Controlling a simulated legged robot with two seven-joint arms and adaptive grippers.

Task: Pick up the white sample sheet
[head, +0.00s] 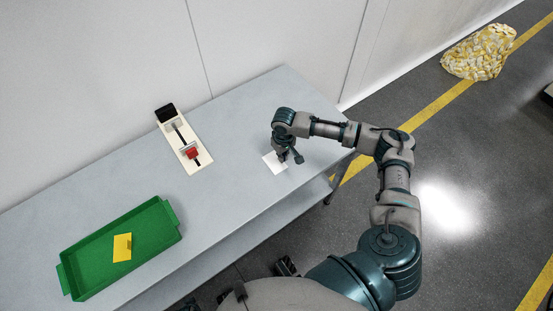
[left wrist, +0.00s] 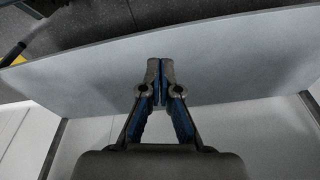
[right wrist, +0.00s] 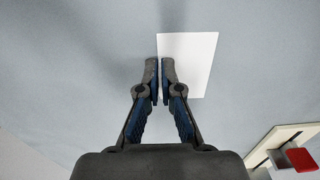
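The white sample sheet (head: 275,163) lies flat on the grey table near its front edge in the head view. It also shows in the right wrist view (right wrist: 192,52), just beyond and to the right of the fingertips. My right gripper (head: 287,155) is over the sheet's edge in the head view. In the right wrist view its fingers (right wrist: 160,72) are nearly together, and the right fingertip overlaps the sheet's left edge. I see no paper clearly pinched between them. My left gripper (left wrist: 161,72) has its fingertips together, with nothing seen between them.
A green tray (head: 75,260) holding a yellow sheet (head: 122,247) stands at the table's left. A cream board (head: 173,135) with a red block (head: 192,153) lies at the back, near the wall. The grey table (head: 225,190) is bare between them.

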